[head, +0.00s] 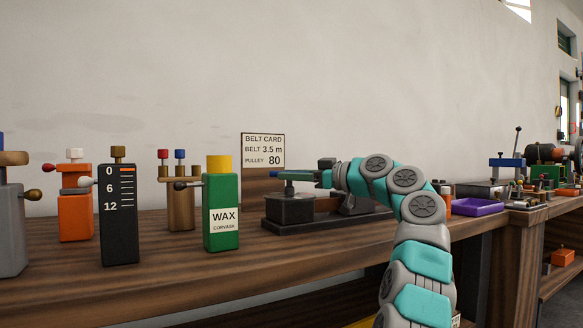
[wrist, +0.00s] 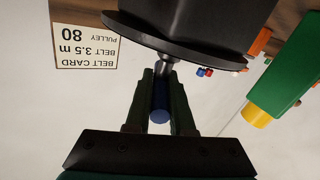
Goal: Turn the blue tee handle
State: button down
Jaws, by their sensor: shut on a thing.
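The blue tee handle (wrist: 160,103) shows end-on in the wrist view, below a metal stem (wrist: 166,66) that runs into a dark round disc (wrist: 175,40). My gripper (wrist: 161,92) has its two dark fingers on either side of the handle, shut on it. In the head view, a small blue part of the handle (head: 283,175) shows at the tip of my gripper (head: 298,176), above a dark block (head: 289,208) on the bench. My fingers hide the rest of the handle there.
A green wax bottle (head: 221,222) and a black numbered block (head: 119,218) stand to the left on the wooden bench (head: 190,262). A belt card (head: 263,150) stands behind. A purple tray (head: 478,207) lies right of my arm.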

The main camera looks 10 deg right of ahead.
jog(key=shift+w+r+n+g+y+p, duration=0.15)
jog(key=shift+n+g+y+p, duration=0.45)
jog(key=shift+p, duration=0.9)
jog(key=shift+s+r+n+g+y+p, duration=0.1)
jog(key=shift+r+n+g+y+p, duration=0.45)
jog(key=shift+p, duration=0.95)
jog(key=shift+f+n+g+y+p, duration=0.25)
jog(key=shift+f+n+g+p, duration=0.3)
jog(key=shift+g+p, duration=0.9)
jog(key=shift+t+p, duration=0.35)
jog(key=shift+t, duration=0.05)
jog(key=c, duration=0.8)
grip_release()
jog(key=shift+v, duration=3.9)
jog(key=shift+f, duration=0.1)
jog(key=shift+c, duration=0.2)
